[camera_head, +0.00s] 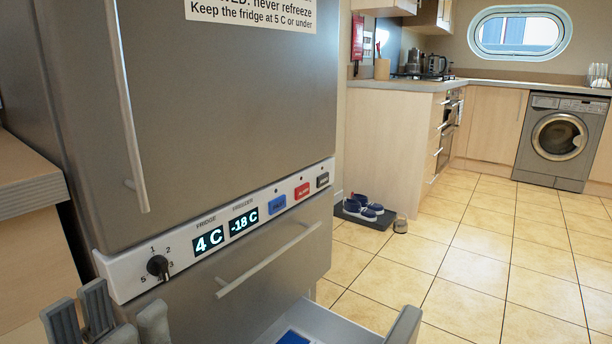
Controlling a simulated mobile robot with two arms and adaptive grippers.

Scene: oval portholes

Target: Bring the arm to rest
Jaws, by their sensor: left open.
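My left gripper (106,312) is at the bottom left corner, in front of the fridge-freezer's lower front. Its grey fingers point up, stand apart and hold nothing that I can see. The rest of my left arm is out of the frame. My right gripper is not in view. The grey fridge-freezer (230,110) fills the left half, with a white control panel (130,275) reading 4 C and -18 C.
A white drawer (335,322) stands open at the bottom, with something blue (292,338) inside. A wooden counter (30,185) is at the left edge. Shoes (362,207) lie on a dark mat (352,216) by the cabinets. The tiled floor (480,260) at right is mostly clear.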

